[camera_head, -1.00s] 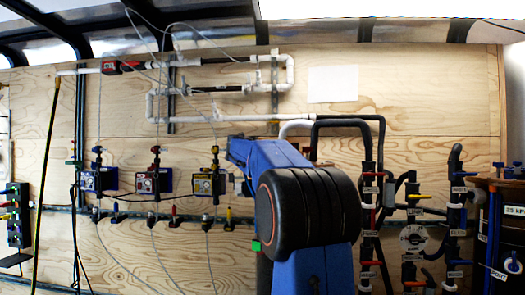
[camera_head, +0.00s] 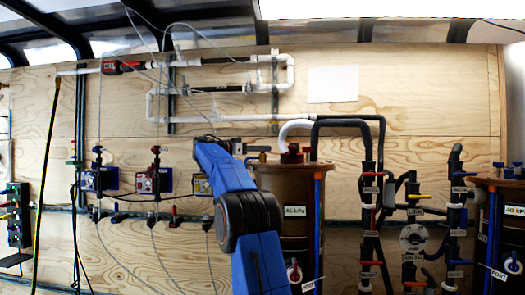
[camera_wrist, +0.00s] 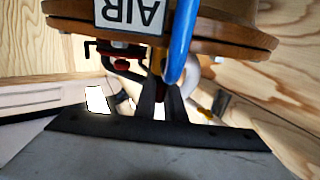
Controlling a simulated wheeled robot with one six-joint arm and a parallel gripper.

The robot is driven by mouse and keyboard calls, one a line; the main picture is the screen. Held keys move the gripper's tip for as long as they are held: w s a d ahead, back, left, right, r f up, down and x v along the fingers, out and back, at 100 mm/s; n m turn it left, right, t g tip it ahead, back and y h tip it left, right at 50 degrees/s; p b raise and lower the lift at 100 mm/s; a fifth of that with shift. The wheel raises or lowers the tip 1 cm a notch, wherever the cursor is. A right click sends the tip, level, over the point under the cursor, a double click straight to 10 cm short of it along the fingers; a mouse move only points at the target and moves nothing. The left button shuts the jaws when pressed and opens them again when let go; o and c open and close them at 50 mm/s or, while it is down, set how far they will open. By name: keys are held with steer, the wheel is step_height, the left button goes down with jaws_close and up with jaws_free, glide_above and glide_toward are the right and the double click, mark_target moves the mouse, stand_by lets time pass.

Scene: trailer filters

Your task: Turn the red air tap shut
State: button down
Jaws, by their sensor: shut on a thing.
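The red tap (camera_head: 292,150) sits on the lid of the brown tank (camera_head: 268,185) in the head view. In the wrist view the tank lid (camera_wrist: 240,38) appears upside down at the top, with a white AIR label (camera_wrist: 128,14) and red metal parts (camera_wrist: 120,64) under its rim. My gripper (camera_head: 264,150) reaches in from the left at the height of the tap. Its two dark fingers (camera_wrist: 161,90) are close together beside the lid, shut on a small piece. The fingers and a blue pipe (camera_wrist: 184,35) hide most of the grip, and the handle's exact angle cannot be told.
A white pipe (camera_head: 290,127) and black pipes (camera_head: 345,120) rise behind the tank. A black manifold with coloured taps (camera_head: 368,220) and a second tank (camera_head: 500,235) stand to the right. Regulators (camera_head: 152,182) hang on the plywood wall at the left.

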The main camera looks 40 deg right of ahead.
steer(key=shift+w+m+g+y, duration=0.1)
steer(key=shift+m+g+y, duration=0.6)
steer(key=shift+m+g, duration=0.65)
steer(key=shift+m+g+y, duration=0.65)
steer(key=shift+g+y, duration=0.15)
steer(key=shift+g, duration=0.55)
steer(key=c, duration=1.8)
jaws_free()
steer(key=shift+c, duration=0.2)
